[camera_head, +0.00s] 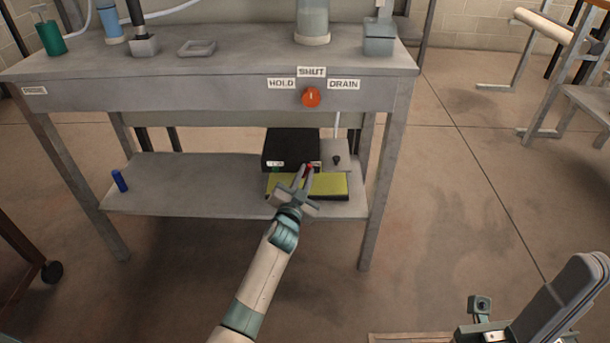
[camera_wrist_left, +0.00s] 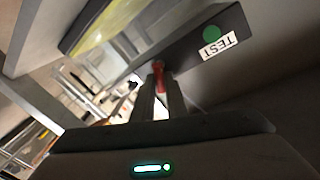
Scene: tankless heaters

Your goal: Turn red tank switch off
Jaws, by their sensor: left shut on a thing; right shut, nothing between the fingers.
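The red switch (camera_head: 309,168) is a small lever on the front of a black box (camera_head: 292,146) on the bench's lower shelf. My left gripper (camera_head: 306,174) reaches it and is shut on it. In the left wrist view the red switch (camera_wrist_left: 159,76) shows between the tips of my left gripper (camera_wrist_left: 160,92), which partly hide it. A green button (camera_wrist_left: 212,34) with a TEST label sits on the same box front. My right gripper (camera_head: 588,270) is shut and empty at the lower right, away from the bench.
A yellow-topped block (camera_head: 335,184) lies in front of the box, under my left gripper. A small black knob (camera_head: 336,160) is to its right. An orange-red knob (camera_head: 311,97) labelled HOLD, SHUT, DRAIN is on the bench front. A blue cylinder (camera_head: 119,181) lies left on the shelf.

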